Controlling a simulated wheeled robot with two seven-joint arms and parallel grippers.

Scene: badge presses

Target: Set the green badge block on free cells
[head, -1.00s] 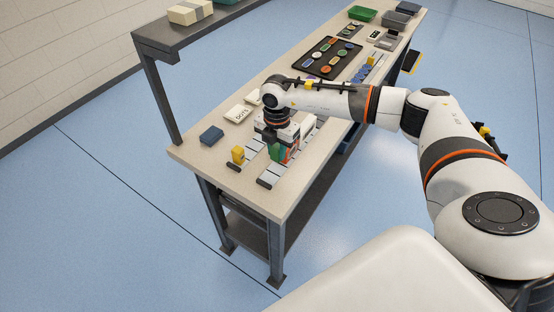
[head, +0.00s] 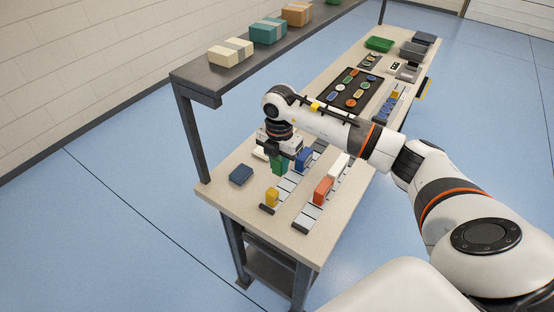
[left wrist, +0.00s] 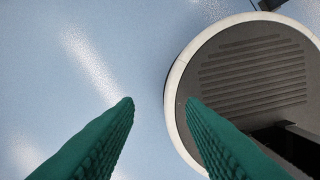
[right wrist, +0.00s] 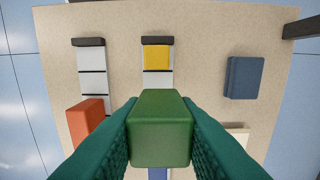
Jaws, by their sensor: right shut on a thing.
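My right gripper (head: 279,154) is shut on the green badge block (head: 277,166), which also shows large between the fingers in the right wrist view (right wrist: 160,130). The block is over or beside the left cell strip, between the yellow block (head: 271,197) and the blue block (head: 303,158); I cannot tell whether it touches the strip. In the right wrist view, bare cells (right wrist: 158,80) lie between the yellow block and the green one. The other strip (right wrist: 92,58) has several bare cells, then an orange-red block (right wrist: 87,121). My left gripper (left wrist: 160,102) is open and empty, above the floor.
A dark blue box (head: 241,174) lies on the table left of the strips. A white block (head: 338,165) stands behind the orange-red block. A dark tray of badges (head: 353,92) and a green bin (head: 379,44) are farther back. A raised shelf (head: 205,78) runs along the left.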

